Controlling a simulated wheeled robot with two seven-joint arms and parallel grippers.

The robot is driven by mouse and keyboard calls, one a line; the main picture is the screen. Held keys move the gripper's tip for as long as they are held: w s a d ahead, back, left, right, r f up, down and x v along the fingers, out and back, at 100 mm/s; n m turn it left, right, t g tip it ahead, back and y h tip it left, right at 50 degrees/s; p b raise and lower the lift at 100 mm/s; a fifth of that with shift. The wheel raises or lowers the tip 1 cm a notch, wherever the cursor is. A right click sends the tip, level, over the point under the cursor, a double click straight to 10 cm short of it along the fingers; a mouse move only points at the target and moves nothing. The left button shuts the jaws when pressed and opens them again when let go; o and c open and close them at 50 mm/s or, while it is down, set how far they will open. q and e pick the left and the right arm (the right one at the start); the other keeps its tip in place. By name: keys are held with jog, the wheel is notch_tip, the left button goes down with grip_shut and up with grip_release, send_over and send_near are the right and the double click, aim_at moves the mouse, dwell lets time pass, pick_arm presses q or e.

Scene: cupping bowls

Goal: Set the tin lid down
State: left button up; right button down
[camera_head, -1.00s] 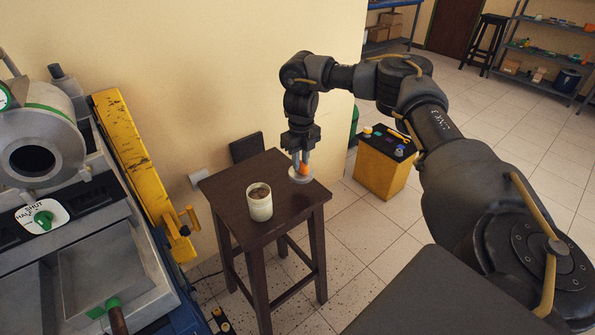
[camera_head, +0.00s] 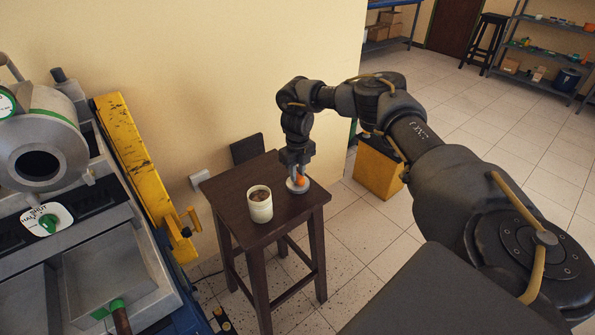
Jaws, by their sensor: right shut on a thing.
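The tin lid (camera_head: 298,189) is a pale grey disc with an orange part on top, at the right side of the dark wooden stool (camera_head: 233,188). My right gripper (camera_head: 297,177) points down and is shut on the lid from above. The lid is at or just above the stool top; I cannot tell whether it touches. A pale open tin (camera_head: 260,208) with brown contents stands upright on the stool, left of the lid and nearer to me. My left gripper is out of view.
A machine with a grey drum (camera_head: 45,150) and a yellow bar (camera_head: 135,160) stands at the left. The wall is behind the stool. A yellow box (camera_head: 378,170) stands on the floor behind my right arm. The stool's back left top is bare.

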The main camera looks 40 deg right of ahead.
aim_at(298, 174)
jog(key=shift+f, duration=0.1)
jog(key=c, duration=1.3)
grip_release()
jog(key=shift+f, duration=0.1)
jog(key=shift+o, duration=0.2)
jog(key=shift+r, duration=0.35)
notch_tip(298, 174, up, 4)
jog(key=shift+w+r+b, duration=0.1)
jog(key=shift+b, duration=0.6)
notch_tip(298, 174, up, 8)
jog(key=shift+f, duration=0.2)
